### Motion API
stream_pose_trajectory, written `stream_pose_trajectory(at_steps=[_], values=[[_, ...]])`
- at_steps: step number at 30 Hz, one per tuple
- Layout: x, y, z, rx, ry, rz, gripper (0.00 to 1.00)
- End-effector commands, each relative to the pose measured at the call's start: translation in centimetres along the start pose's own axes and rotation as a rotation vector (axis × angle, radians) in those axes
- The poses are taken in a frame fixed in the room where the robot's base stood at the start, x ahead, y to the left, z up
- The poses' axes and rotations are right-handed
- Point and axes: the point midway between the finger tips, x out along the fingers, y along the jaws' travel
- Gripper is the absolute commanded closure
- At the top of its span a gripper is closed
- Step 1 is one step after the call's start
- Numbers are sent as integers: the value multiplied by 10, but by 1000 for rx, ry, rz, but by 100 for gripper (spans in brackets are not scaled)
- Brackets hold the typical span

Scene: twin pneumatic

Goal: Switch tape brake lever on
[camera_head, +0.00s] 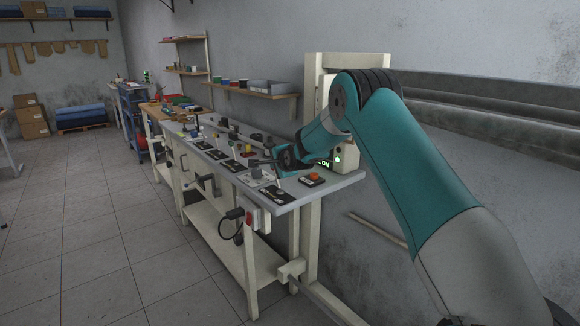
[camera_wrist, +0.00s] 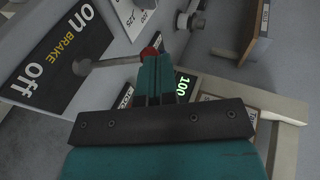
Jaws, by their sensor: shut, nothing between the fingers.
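In the wrist view, a black plate (camera_wrist: 62,50) is lettered "on", "BRAKE" and "off", with "on" at the top and "off" at the lower left. A grey lever (camera_wrist: 108,63) with a rounded end lies across the plate's right edge, beside the word "BRAKE". My gripper (camera_wrist: 155,62) is shut and empty, its teal fingers together. The fingertips appear close to the lever's right end; I cannot tell whether they touch it. In the head view, my gripper (camera_head: 258,163) is low over the near part of the bench, and the brake lever cannot be told apart there.
The long bench (camera_head: 285,205) carries several levers and black plates in a row. A red button (camera_head: 313,177) sits near its right end. A lit green display shows in the wrist view (camera_wrist: 183,84). A post (camera_head: 312,110) stands behind. The floor (camera_head: 120,240) at left is clear.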

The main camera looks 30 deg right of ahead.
Motion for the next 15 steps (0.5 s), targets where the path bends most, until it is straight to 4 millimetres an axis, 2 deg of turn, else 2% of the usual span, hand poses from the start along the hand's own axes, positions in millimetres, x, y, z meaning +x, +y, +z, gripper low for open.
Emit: stream_pose_trajectory(at_steps=[3,7,15], values=[[-20,-11,-1,0,0,-1,100],[-47,-14,-2,2,3,-1,100],[-100,-27,8,-2,-9,0,100]])
